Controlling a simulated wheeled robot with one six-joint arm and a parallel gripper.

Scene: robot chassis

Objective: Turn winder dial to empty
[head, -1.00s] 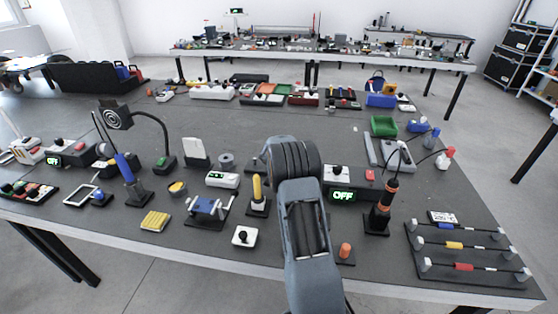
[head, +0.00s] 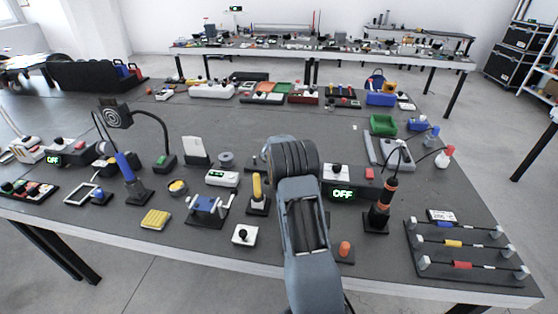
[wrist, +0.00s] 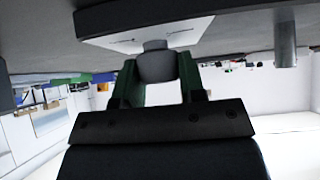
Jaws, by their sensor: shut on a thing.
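In the wrist view, a dark rounded dial knob (wrist: 156,68) stands out from a white plate (wrist: 100,42) with thin dark marks to either side of it. The plate is on a dark body (wrist: 220,9). My gripper (wrist: 158,76) has one green-edged finger on each side of the knob and is shut on it. The knob's pointer and the setting it points to cannot be read. In the head view, my arm covers the gripper and the held dial.
A black unit with a green OFF display (head: 343,194) stands just right of my arm, with a soldering iron (head: 382,205) beyond it. A yellow-handled tool (head: 257,190) is close on the left. A white box with a black knob (head: 244,235) lies near the front edge.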

